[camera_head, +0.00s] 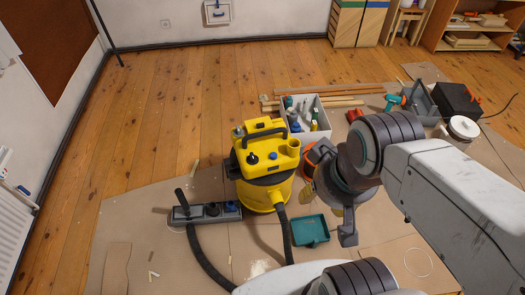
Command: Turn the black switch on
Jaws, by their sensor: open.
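A yellow shop vacuum (265,190) with a black carry handle stands on the cardboard, left of my arm. A small round black knob (252,158), which looks like the black switch, sits on the front of its top; I cannot tell its setting. A dark blue knob (273,156) is just right of it. My gripper (332,195) is open, to the right of the vacuum and apart from the black knob. One grey finger points down towards the cardboard; the rest is partly hidden by my wrist.
A black hose (205,255) and a grey nozzle tray (207,212) lie left of the vacuum. A teal tray (309,231) lies in front. A white box (304,118) of bottles stands behind, near wooden planks (335,94). An orange-rimmed object (308,160) is partly hidden behind my gripper.

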